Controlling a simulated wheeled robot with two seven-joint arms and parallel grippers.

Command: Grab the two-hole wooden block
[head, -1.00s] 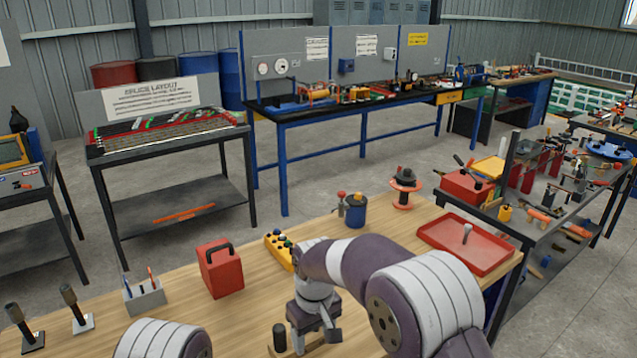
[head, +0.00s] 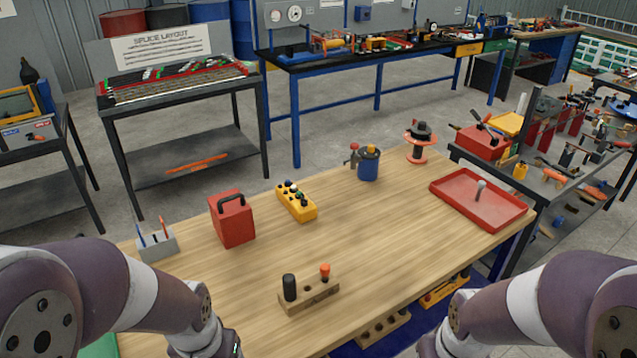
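A small wooden block (head: 310,298) sits on the near part of the wooden workbench (head: 350,255). A black cylinder (head: 289,287) stands at its left end and an orange-topped peg (head: 325,272) at its right end. Whether it has two holes cannot be told, as these pieces cover parts of its top. My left arm comes in at the lower left and my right arm at the lower right, both apart from the block. The fingers of both grippers are cut off by the bottom edge.
A red box (head: 232,220), a yellow button box (head: 297,202), a grey pen holder (head: 157,244), a blue canister (head: 368,165), an orange spool (head: 420,147) and a red tray (head: 478,199) stand on the bench. Another wooden block (head: 383,329) lies below the bench edge. The bench around the block is clear.

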